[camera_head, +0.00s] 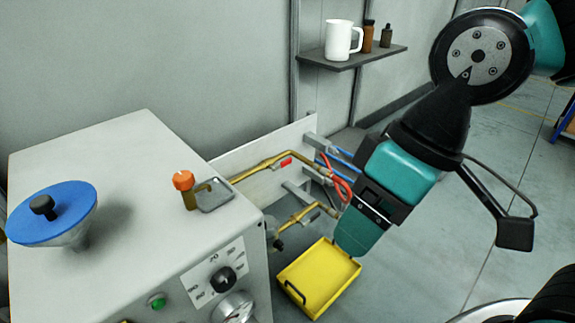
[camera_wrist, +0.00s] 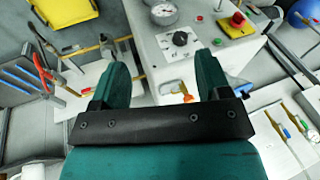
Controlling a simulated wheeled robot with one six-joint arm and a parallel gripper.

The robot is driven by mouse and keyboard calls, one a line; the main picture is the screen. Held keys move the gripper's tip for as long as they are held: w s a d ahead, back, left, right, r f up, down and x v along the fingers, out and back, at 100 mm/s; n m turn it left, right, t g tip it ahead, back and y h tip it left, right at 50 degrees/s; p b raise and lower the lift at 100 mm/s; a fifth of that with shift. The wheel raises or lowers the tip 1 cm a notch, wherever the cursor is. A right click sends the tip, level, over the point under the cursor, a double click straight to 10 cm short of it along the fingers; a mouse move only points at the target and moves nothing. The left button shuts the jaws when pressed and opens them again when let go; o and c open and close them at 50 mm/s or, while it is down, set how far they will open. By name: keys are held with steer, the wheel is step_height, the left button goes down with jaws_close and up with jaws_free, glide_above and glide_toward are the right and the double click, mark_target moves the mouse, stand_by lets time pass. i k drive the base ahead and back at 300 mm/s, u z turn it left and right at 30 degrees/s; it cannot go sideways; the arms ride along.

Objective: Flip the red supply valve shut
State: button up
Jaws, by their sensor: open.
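The red supply valve shows as a small red lever (camera_head: 286,162) on the upper brass pipe (camera_head: 262,167), in front of a pale panel in the head view. A small red piece at the left of the wrist view (camera_wrist: 71,91) looks like the same lever. My gripper (camera_head: 362,238) is to the right of the valve in the head view, pointing downward, apart from it. In the wrist view my gripper (camera_wrist: 162,78) has its two teal fingers spread wide, with nothing held between them. The lever's exact angle is too small to tell.
A lower brass pipe (camera_head: 298,217), red and blue hoses (camera_head: 338,180) and a yellow tray (camera_head: 318,280) are near my gripper. A white machine cabinet (camera_head: 120,165) with an orange-capped bottle (camera_head: 184,190) stands left. A shelf (camera_head: 355,58) holds a white mug (camera_head: 339,40).

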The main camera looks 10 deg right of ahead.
mark_target(289, 161)
steer(key=z, duration=0.5)
steer(key=k, duration=0.6)
steer(key=z, duration=0.85)
steer(key=i, duration=0.8)
steer(key=u, duration=0.6)
steer(key=i, duration=0.55)
steer(key=u, duration=0.9)
steer(key=i, duration=0.25)
steer(key=u, duration=0.25)
